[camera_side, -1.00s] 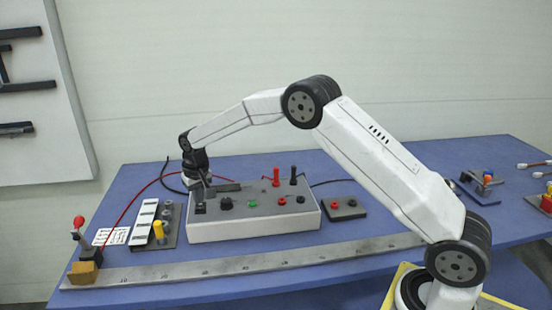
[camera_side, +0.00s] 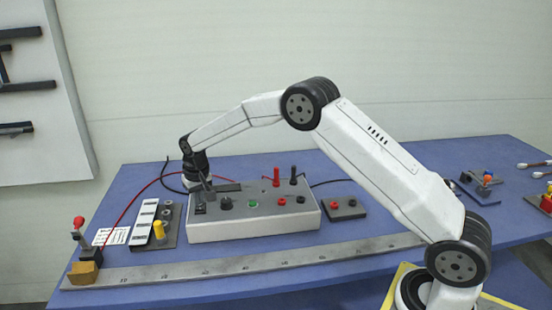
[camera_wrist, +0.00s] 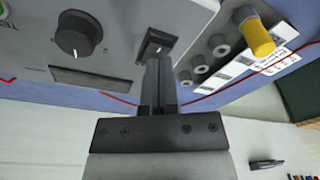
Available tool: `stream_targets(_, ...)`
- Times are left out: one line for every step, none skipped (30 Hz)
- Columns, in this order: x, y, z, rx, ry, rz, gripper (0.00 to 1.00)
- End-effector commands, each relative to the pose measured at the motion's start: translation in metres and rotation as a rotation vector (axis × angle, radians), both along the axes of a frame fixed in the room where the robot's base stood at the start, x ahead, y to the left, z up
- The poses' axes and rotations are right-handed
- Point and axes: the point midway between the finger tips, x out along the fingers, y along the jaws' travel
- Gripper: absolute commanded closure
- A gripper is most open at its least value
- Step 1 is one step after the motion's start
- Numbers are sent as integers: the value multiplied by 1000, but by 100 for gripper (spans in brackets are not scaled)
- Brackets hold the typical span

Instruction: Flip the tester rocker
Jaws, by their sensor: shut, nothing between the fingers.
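The tester is a light grey box (camera_side: 250,228) on the blue table. The rocker (camera_wrist: 155,45) is a small black switch near a corner of its top, beside a black knob (camera_wrist: 78,34). It also shows in the side view (camera_side: 199,208) at the box's left end. My gripper (camera_wrist: 158,62) is shut and empty, its fingers pointing down at the rocker. The fingertips overlap the rocker's near edge in the wrist view; I cannot tell whether they touch it. In the side view, my gripper (camera_side: 209,190) is just over the left end of the box. The fingers hide part of the rocker.
A plate with a yellow-capped post (camera_side: 159,230) and grey rings stands left of the box. A long steel ruler (camera_side: 250,264) lies in front. Red and black plugs (camera_side: 277,177) stand at the box's back. A small button box (camera_side: 344,208) is to its right.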

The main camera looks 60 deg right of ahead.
Motion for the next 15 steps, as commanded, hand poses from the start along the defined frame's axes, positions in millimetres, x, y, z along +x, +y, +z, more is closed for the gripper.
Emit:
stream_targets(0, 0, -1, 0, 0, 0, 100)
stream_targets(0, 0, -1, 0, 0, 0, 100)
stream_targets(0, 0, -2, 0, 0, 0, 100)
stream_targets(0, 0, -2, 0, 0, 0, 100)
stream_targets(0, 0, -2, 0, 0, 0, 100)
stream_targets(0, 0, -3, 0, 0, 0, 100)
stream_targets(0, 0, -3, 0, 0, 0, 100)
stream_targets(0, 0, -3, 0, 0, 0, 100)
stream_targets(0, 0, -4, 0, 0, 0, 100)
stream_targets(0, 0, -4, 0, 0, 0, 100)
stream_targets(0, 0, -4, 0, 0, 0, 100)
stream_targets(0, 0, -5, 0, 0, 0, 100)
stream_targets(0, 0, -5, 0, 0, 0, 100)
stream_targets(0, 0, -5, 0, 0, 0, 100)
stream_targets(0, 0, -6, 0, 0, 0, 100)
